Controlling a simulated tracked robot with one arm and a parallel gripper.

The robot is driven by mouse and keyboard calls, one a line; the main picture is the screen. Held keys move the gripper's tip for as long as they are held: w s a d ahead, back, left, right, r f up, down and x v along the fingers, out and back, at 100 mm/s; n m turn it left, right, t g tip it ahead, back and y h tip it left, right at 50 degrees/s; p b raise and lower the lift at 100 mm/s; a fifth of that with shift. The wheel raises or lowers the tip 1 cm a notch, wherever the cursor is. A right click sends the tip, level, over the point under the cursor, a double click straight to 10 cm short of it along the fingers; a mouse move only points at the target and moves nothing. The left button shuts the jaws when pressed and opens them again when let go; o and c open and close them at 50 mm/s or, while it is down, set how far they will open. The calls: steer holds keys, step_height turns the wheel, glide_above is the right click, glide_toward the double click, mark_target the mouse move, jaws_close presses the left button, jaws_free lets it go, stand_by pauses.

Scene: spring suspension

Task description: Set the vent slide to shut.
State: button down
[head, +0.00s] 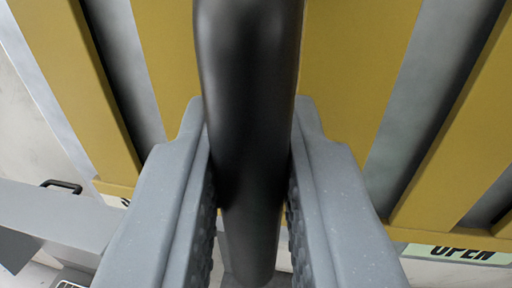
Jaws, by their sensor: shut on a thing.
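A black rounded handle (248,90) runs down the middle of the head view, very close to the camera. My gripper (250,200) has one grey finger on each side of it and is shut on it. Behind it is a yellow slatted panel (360,70) with grey gaps between the slats, which looks like the vent slide. A pale green label reading "OPEN" (460,253) shows at the lower right, below the slats. Another label at the lower left is mostly hidden behind my left finger. The handle hides the middle of the panel.
A grey ledge or box (60,215) stands at the lower left, with a small dark handle (62,186) at its back edge. A pale wall (35,130) shows at the left. Another partly cut-off label (72,280) is at the bottom left.

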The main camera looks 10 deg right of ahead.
steer(key=c, duration=1.4)
jaws_free()
steer(key=shift+a+r, duration=0.15)
steer(key=shift+a, duration=0.1)
steer(key=shift+d, duration=0.1)
steer(key=s+a+b, duration=0.2)
steer(key=s+b, duration=0.4)
steer(key=s, duration=0.7)
steer(key=shift+s+b, duration=0.25)
steer(key=shift+b, duration=0.1)
